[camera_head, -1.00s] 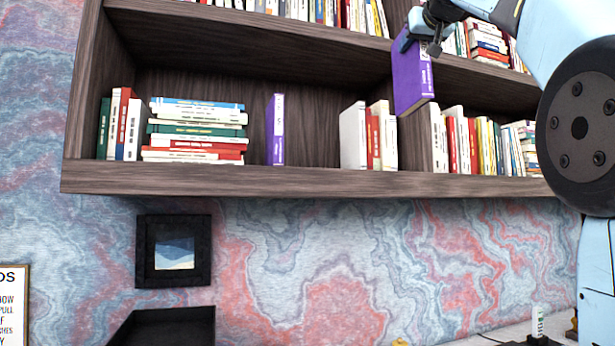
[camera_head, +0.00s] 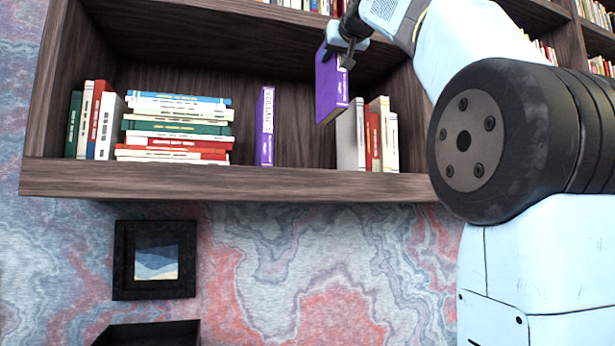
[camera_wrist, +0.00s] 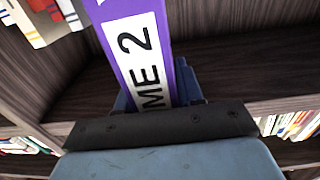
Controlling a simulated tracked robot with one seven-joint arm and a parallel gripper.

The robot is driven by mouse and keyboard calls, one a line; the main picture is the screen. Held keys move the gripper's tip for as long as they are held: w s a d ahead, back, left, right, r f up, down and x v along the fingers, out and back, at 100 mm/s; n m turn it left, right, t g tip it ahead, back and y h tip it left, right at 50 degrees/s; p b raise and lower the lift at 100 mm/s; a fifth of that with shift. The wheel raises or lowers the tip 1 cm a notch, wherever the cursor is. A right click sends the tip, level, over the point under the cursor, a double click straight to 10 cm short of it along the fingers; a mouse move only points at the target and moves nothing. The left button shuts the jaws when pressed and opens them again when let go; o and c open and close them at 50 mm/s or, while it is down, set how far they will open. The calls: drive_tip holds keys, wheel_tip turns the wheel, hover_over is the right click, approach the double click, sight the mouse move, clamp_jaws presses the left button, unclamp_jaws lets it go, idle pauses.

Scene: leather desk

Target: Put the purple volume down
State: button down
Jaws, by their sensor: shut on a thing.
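The purple volume (camera_head: 330,88) hangs upright in my gripper (camera_head: 343,48), in front of the wall shelf in the head view. Its lower end is above the shelf board (camera_head: 240,183), near the white books. In the wrist view its spine (camera_wrist: 143,57) shows "ME 2", and the fingers (camera_wrist: 160,98) are shut on it. A second purple volume (camera_head: 265,126), its spine reading "VOLUME", stands upright on the shelf to the left. A gap lies between it and the white book (camera_head: 350,135) to the right.
A stack of lying books (camera_head: 178,128) and several upright books (camera_head: 95,120) fill the shelf's left part. A red book (camera_head: 372,138) stands among white ones to the right. A framed picture (camera_head: 125,260) hangs below.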

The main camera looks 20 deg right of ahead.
drive_tip(key=shift+a, duration=0.2)
drive_tip(key=shift+a, duration=0.3)
drive_tip(key=w+a+f, duration=0.6)
drive_tip(key=w+f, duration=0.6)
drive_tip(key=shift+w+a+f, duration=0.2)
drive_tip(key=shift+f, duration=0.2)
drive_tip(key=c, duration=0.7)
unclamp_jaws()
drive_tip(key=shift+f, duration=0.1)
